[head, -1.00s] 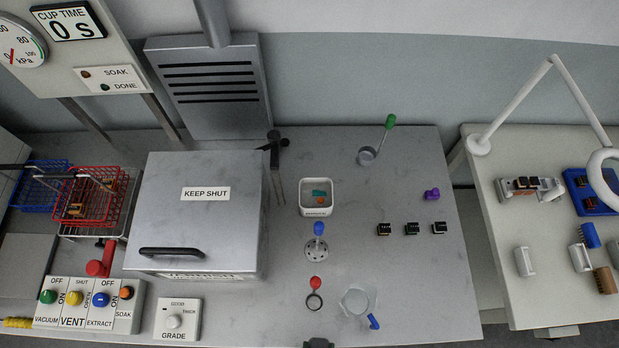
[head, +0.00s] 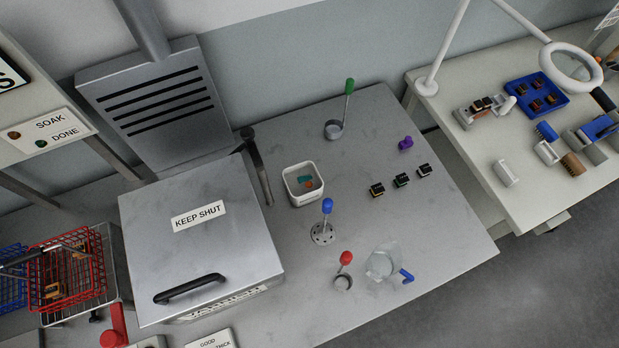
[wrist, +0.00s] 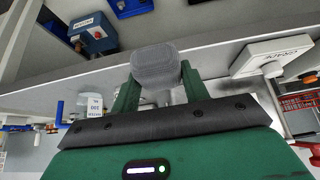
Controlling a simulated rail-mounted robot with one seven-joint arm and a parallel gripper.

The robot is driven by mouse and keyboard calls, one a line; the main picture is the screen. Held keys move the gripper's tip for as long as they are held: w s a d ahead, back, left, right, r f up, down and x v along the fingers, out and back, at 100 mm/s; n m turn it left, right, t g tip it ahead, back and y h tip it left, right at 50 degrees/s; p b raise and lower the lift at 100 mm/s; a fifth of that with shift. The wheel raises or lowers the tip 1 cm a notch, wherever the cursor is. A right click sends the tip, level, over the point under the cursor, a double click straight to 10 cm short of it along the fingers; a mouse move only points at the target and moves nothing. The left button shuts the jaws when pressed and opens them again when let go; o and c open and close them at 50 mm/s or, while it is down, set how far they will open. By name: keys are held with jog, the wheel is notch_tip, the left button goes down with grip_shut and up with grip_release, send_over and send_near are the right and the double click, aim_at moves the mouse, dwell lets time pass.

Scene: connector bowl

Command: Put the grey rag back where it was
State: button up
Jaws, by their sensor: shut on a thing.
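In the wrist view, my gripper (wrist: 159,88) has its green fingers on either side of a grey, rounded bundle, the grey rag (wrist: 155,62). The gripper is shut on the rag and holds it at the fingertips. The bundle hides part of what lies behind it. In the head view neither my gripper nor the rag shows.
The head view shows a grey chamber lid (head: 205,235) marked KEEP SHUT, a white pot (head: 303,184), a glass jug (head: 381,262), ladles and small black connectors (head: 401,180). A side table (head: 520,195) stands right. The bench's right front is clear.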

jog(key=w+a, duration=0.3)
jog(key=w, duration=0.1)
jog(key=w+a+f, duration=0.1)
jog(key=w+a, duration=0.2)
jog(key=a, duration=0.1)
jog(key=w+a, duration=0.3)
jog(key=w, duration=0.1)
jog(key=shift+w+a+f, duration=0.2)
jog(key=shift+w, duration=0.1)
jog(key=shift+f, duration=1.75)
jog(key=shift+b, duration=0.3)
jog(key=o, duration=1)
jog(key=shift+f, duration=0.1)
jog(key=p+v, duration=0.2)
jog(key=v, duration=1)
